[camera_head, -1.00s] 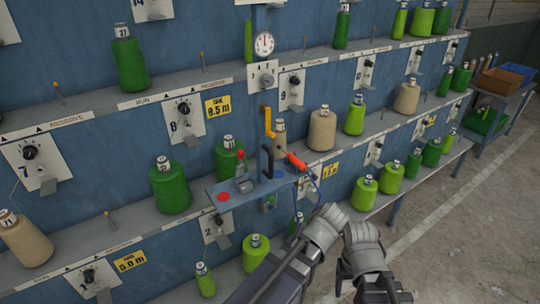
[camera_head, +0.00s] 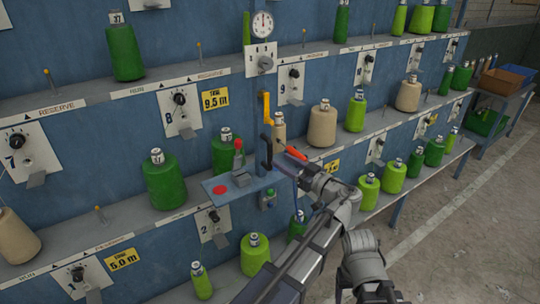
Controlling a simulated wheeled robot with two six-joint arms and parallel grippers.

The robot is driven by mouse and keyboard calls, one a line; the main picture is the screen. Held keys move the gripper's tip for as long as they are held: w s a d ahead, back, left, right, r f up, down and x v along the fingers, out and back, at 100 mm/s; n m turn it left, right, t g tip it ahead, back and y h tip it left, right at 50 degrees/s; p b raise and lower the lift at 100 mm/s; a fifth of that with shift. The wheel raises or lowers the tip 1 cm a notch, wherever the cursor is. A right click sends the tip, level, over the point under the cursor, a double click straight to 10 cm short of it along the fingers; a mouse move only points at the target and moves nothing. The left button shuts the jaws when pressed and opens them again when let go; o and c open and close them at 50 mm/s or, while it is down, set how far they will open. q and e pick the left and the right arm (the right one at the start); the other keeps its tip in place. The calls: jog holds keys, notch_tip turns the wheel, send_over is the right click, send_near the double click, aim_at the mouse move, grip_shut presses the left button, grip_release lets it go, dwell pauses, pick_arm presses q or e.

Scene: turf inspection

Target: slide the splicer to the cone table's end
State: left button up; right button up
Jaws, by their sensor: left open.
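The splicer (camera_head: 240,187) is a blue plate with a red disc, a grey block, a red-tipped part and a dark upright handle (camera_head: 266,152). It sits in front of the blue rack, under a yellow-orange hook-shaped piece (camera_head: 265,108). My left gripper (camera_head: 288,169) comes in from the lower right and is open at the splicer's right side, close to the dark handle and an orange-red part (camera_head: 296,153). I cannot tell whether it touches them; its fingertips are small and partly hidden. My right arm shows at the bottom, its gripper out of view.
Rack shelves hold several green and beige cones, including a dark green cone (camera_head: 166,182) left of the splicer and a beige one (camera_head: 322,125) right of it. Thin pegs stand on the shelf edges. A side table (camera_head: 499,97) with crates stands far right. The concrete floor (camera_head: 455,220) is clear.

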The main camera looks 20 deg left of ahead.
aim_at(270, 166)
pick_arm(q)
jog(key=x, duration=0.6)
jog(key=shift+w+a, duration=0.2)
jog(key=shift+a, duration=0.15)
grip_shut()
dwell(1.1)
